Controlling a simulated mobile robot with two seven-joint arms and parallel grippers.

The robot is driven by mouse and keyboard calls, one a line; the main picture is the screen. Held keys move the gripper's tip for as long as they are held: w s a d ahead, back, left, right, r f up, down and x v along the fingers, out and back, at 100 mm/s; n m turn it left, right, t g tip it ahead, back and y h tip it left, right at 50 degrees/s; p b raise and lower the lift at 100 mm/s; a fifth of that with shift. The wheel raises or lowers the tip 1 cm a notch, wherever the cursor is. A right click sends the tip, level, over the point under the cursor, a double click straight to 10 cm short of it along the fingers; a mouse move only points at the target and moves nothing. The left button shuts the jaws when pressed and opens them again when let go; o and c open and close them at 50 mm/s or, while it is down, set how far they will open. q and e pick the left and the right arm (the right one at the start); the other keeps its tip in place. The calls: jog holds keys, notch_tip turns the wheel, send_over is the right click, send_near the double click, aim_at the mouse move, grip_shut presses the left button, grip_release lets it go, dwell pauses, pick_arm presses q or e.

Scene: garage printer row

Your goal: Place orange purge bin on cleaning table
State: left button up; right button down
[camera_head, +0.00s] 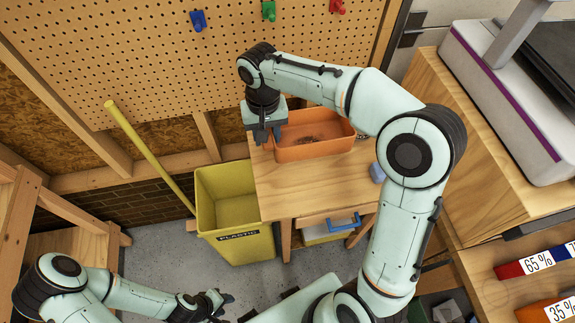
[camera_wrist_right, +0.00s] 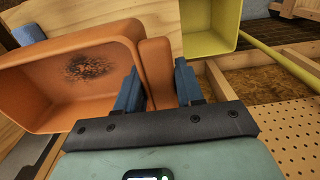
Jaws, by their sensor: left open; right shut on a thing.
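The orange purge bin (camera_head: 318,150) is at the back of the wooden cleaning table (camera_head: 290,190), with dark residue on its floor. It looks level; whether its base touches the tabletop is hard to tell. My right gripper (camera_head: 264,133) is at the bin's left end. In the right wrist view my right gripper (camera_wrist_right: 158,86) is shut on an orange tab at the end of the purge bin (camera_wrist_right: 45,85). The tabletop (camera_wrist_right: 160,12) shows beyond it. My left gripper (camera_head: 222,300) is open and empty, low over the floor at the lower left.
A yellow plastic bin (camera_head: 235,215) stands left of the table, with a yellow pole (camera_head: 150,155) behind it. A small blue-grey block (camera_head: 377,173) is at the table's right edge. A pegboard (camera_head: 150,60) rises behind. A printer (camera_head: 510,110) stands on the right bench.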

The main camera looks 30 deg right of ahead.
jog(key=shift+f+b, duration=0.75)
jog(key=shift+f, duration=8.8)
pick_arm(q)
jog(key=shift+s+f, duration=0.9)
jog(key=shift+f, duration=0.15)
pick_arm(e)
jog(key=shift+f, duration=0.15)
jog(key=c, duration=0.7)
grip_release()
pick_arm(q)
jog(key=shift+s+f, duration=0.1)
jog(key=shift+f, duration=0.05)
pick_arm(e)
jog(key=shift+s, duration=0.1)
